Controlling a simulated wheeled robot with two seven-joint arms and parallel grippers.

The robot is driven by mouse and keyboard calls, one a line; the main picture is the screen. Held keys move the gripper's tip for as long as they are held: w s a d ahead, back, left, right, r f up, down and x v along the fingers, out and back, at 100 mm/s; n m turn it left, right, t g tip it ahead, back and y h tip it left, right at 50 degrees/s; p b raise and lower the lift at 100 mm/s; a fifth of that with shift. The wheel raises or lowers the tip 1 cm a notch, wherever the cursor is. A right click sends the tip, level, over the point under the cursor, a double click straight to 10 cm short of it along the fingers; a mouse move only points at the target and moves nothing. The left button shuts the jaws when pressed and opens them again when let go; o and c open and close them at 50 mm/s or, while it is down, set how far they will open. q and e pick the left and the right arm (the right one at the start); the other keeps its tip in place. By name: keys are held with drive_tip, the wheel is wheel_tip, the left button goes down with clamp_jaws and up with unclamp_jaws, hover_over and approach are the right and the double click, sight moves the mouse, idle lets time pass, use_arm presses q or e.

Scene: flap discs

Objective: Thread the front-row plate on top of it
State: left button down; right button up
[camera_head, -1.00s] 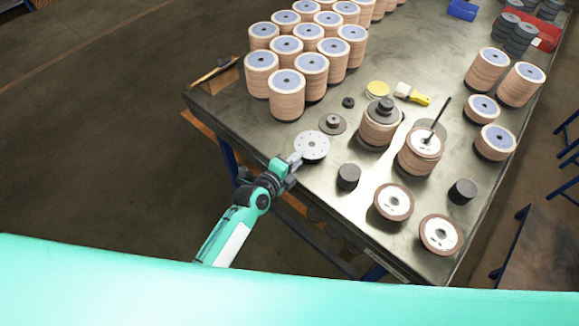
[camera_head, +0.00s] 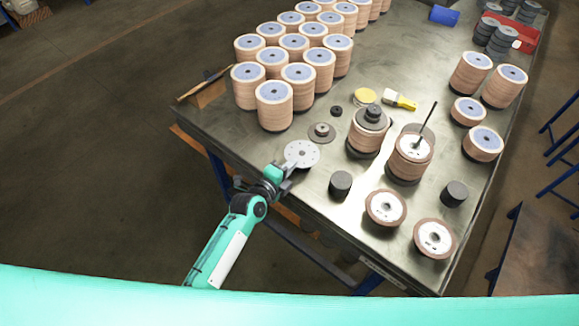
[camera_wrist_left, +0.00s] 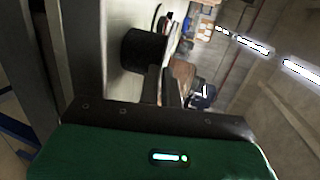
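A pale round plate with small holes (camera_head: 302,154) is near the table's front left edge. My left gripper (camera_head: 284,172) is at the plate's near edge; whether its fingers grip the rim or only lie beside it I cannot tell. In the left wrist view two dark fingers (camera_wrist_left: 161,86) are close together, with a dark cylinder (camera_wrist_left: 143,48) beyond them. A stack of tan flap discs (camera_head: 408,160) with a pale plate on top has a thin dark rod (camera_head: 427,118) rising from it. Two flap discs with pale centres (camera_head: 386,207) (camera_head: 435,238) lie at the front. My right gripper is not in view.
Another tan stack (camera_head: 366,139) with a dark cap stands left of the rod. Dark cylinders (camera_head: 340,184) (camera_head: 455,193) stand in front. A dark flange (camera_head: 321,132), yellow lid (camera_head: 365,96) and brush (camera_head: 400,101) lie behind. Blue-topped stacks (camera_head: 274,105) fill the back left.

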use_arm(q)
drive_tip(key=shift+r+p, duration=1.5)
drive_tip(key=shift+r, duration=0.15)
drive_tip(key=shift+s, duration=0.1)
